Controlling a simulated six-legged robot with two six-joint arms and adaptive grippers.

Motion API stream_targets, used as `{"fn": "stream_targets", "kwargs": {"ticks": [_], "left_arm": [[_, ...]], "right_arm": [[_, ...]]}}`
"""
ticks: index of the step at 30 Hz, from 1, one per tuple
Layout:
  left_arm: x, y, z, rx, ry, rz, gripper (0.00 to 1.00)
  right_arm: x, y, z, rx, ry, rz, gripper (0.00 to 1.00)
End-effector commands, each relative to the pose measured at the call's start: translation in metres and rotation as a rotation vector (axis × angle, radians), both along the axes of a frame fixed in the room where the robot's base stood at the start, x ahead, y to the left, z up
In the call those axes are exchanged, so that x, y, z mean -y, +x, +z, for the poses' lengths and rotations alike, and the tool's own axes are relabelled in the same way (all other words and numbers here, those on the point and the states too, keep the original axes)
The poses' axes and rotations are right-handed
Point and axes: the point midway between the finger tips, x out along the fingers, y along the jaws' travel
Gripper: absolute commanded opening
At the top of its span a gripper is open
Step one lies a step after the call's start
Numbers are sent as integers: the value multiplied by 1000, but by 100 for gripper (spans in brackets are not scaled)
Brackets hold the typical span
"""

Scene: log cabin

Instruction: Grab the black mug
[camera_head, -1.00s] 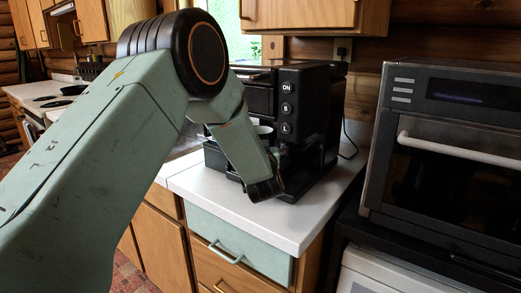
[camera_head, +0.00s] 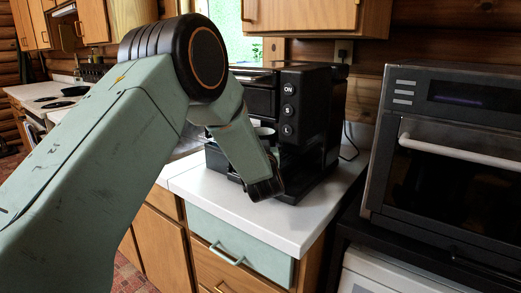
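A black coffee machine (camera_head: 308,110) with round buttons, one marked ON, stands on the white counter. A cup-like thing with a pale rim (camera_head: 264,131) shows in the machine's bay, mostly hidden behind my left arm. I cannot tell whether it is the black mug. My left arm comes in from the left and reaches down in front of the machine. Its dark end, my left gripper (camera_head: 264,188), is low over the counter at the front of the bay. Its fingers are not clear, so I cannot tell whether it holds anything. My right gripper is not in view.
The white counter (camera_head: 230,207) is clear in front of the machine, above a green drawer (camera_head: 240,245). A dark oven (camera_head: 450,150) with a pale handle stands at the right. Wooden cabinets (camera_head: 310,18) hang above. A dark pan (camera_head: 75,91) sits on the far-left stove.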

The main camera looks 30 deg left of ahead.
Motion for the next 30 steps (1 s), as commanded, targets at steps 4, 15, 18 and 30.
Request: {"fn": "stream_targets", "kwargs": {"ticks": [4,15,18,30], "left_arm": [[0,0,-1,-1,-1,-1,27],[0,0,7,3,-1,0,27],[0,0,17,4,0,0,27],[-5,-63,16,-2,-5,1,27]], "right_arm": [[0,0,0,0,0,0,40],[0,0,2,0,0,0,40],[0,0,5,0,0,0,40],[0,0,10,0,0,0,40]]}}
